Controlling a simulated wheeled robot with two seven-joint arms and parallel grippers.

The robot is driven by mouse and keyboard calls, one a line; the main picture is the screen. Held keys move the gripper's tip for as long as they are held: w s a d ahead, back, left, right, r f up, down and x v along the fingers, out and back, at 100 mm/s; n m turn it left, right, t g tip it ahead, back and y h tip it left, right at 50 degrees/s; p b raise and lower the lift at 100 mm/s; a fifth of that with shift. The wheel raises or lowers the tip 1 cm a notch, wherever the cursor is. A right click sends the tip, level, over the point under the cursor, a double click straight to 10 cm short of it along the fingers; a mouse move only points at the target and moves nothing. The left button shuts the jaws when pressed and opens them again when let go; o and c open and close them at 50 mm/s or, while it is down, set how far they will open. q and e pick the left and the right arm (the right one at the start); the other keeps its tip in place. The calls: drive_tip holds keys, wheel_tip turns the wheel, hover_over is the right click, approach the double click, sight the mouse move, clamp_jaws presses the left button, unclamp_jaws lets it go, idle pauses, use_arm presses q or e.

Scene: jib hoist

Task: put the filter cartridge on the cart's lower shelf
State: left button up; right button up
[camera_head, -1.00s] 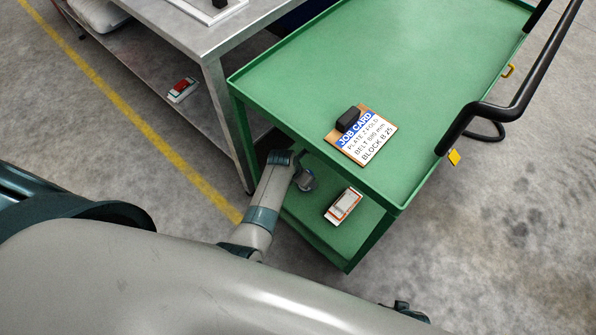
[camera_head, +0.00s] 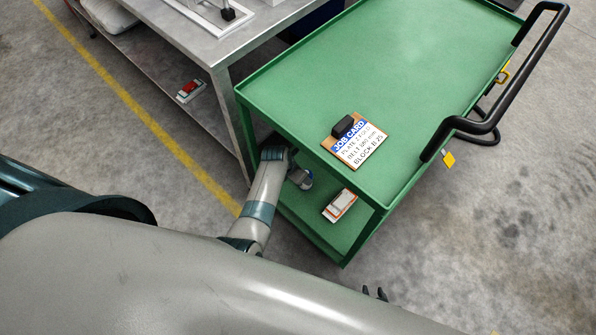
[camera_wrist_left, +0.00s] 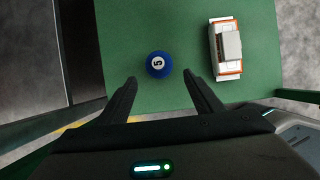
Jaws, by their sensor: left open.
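A round blue thing with a white "5" on it, which looks like the filter cartridge (camera_wrist_left: 158,65), is on the green lower shelf (camera_wrist_left: 130,27) of the cart.
A white and orange box (camera_wrist_left: 226,48) lies on the lower shelf right of the cartridge. The cart's green top (camera_head: 400,70) overhangs the shelf and carries a job card clipboard (camera_head: 356,141). A metal bench (camera_head: 215,50) stands left, with a red and white item (camera_head: 190,91) low down.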

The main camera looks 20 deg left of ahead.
use_arm(q)
drive_tip(key=shift+s+a+r, duration=0.1)
drive_tip(key=shift+s+r, duration=0.05)
drive_tip(key=shift+r, duration=0.3)
idle(0.4)
drive_tip(key=s+d+f+m+t, duration=0.1)
drive_tip(key=s+f+m, duration=0.2)
drive_tip(key=s+m, duration=0.5)
drive_tip(key=s+d+f+m+t, duration=0.1)
drive_tip(key=s+f+m, duration=0.3)
drive_tip(key=s+m, duration=0.5)
drive_tip(key=s+d+f+m+t, duration=0.1)
drive_tip(key=s+f+m, duration=0.3)
drive_tip(key=s+m, duration=0.5)
drive_tip(key=shift+s+d+m+t, duration=0.25)
drive_tip(key=shift+d+m, duration=0.45)
drive_tip(key=shift+m, duration=3.4)
